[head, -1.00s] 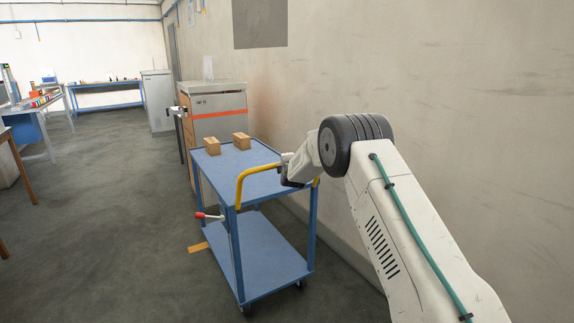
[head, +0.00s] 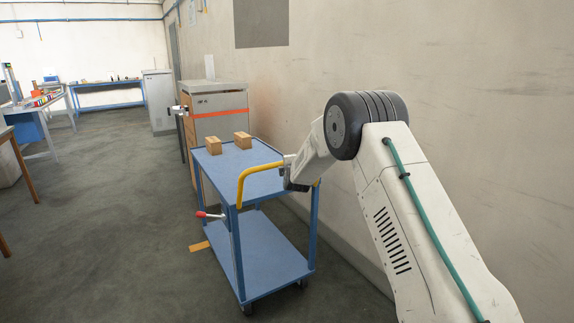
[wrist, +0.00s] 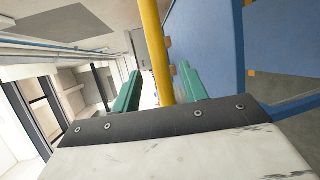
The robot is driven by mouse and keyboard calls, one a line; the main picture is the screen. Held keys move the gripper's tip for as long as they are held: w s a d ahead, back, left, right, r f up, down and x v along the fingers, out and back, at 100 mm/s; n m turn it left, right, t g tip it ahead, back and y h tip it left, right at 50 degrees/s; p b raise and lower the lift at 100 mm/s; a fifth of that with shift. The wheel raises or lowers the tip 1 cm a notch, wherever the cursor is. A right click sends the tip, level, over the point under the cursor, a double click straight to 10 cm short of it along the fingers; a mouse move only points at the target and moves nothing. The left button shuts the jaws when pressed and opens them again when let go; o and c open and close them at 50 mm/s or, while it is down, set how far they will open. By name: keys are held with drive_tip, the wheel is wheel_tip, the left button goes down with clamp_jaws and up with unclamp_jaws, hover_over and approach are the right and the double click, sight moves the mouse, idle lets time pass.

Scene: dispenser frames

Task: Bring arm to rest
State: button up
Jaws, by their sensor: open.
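My gripper (head: 292,183) is at the yellow handle (head: 243,180) of the blue trolley (head: 228,170), close to the handle's right end. In the wrist view my gripper (wrist: 160,70) is open, with its two green fingers apart. The yellow handle (wrist: 152,40) runs between the fingers in that picture; whether it touches either one I cannot tell. In the head view the fingers are mostly hidden by my wrist.
Two wooden blocks (head: 242,139) (head: 214,145) stand on the trolley's top. A red-tipped lever (head: 204,214) sticks out at its left. A grey cabinet (head: 220,105) stands behind it. The wall (head: 450,80) is close on the right; the floor (head: 110,230) at left is open.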

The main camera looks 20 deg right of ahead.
drive_tip(key=shift+v, duration=1.25)
drive_tip(key=s+a+f+m+g+y, duration=0.1)
drive_tip(key=s+f+m+g+y, duration=0.1)
drive_tip(key=s+f+m+g, duration=0.35)
drive_tip(key=s+a+f+m+g, duration=0.2)
drive_tip(key=s+a+f+g, duration=0.1)
drive_tip(key=s, duration=0.5)
drive_tip(key=s+r+m+g, duration=0.2)
drive_tip(key=s+r, duration=0.4)
drive_tip(key=s, duration=1.2)
drive_tip(key=s+r+m+g, duration=0.2)
drive_tip(key=s+r+m, duration=0.2)
drive_tip(key=s, duration=1.4)
drive_tip(key=s+r+m+g, duration=0.2)
drive_tip(key=s+r, duration=0.8)
drive_tip(key=s, duration=0.8)
drive_tip(key=shift+a+m+y, duration=0.35)
drive_tip(key=shift+m+y, duration=0.05)
drive_tip(key=shift+m, duration=0.35)
